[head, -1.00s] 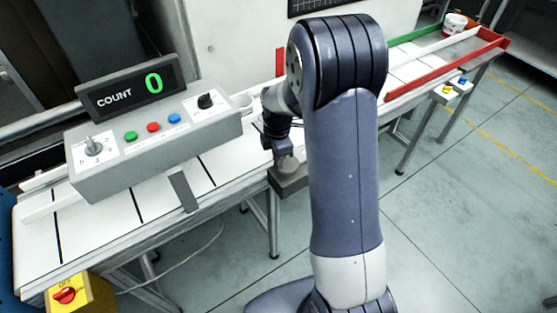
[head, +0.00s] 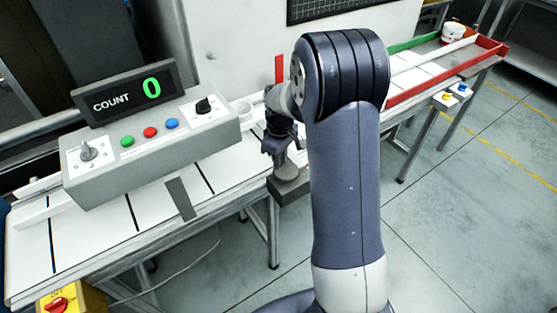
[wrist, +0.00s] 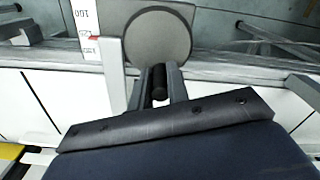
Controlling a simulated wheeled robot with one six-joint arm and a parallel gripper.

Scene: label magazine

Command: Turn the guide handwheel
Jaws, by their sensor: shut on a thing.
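The guide handwheel is a grey round disc (wrist: 158,37) with a black handle (wrist: 158,82) on its near side in the wrist view. My gripper (wrist: 160,88) has its two fingers on either side of this handle and is shut on it. In the head view my gripper (head: 284,152) points down at the handwheel (head: 291,173), which is partly hidden by it, above a dark block at the conveyor's front edge. A white scale (wrist: 87,18) with a red mark stands left of the disc in the wrist view.
A grey control box (head: 150,150) with a COUNT display (head: 125,92) reading 0 stands left on the white conveyor (head: 105,235). A yellow switch box (head: 60,300) is at lower left. A red and green tray (head: 445,70) is at far right. My arm hides part of the conveyor.

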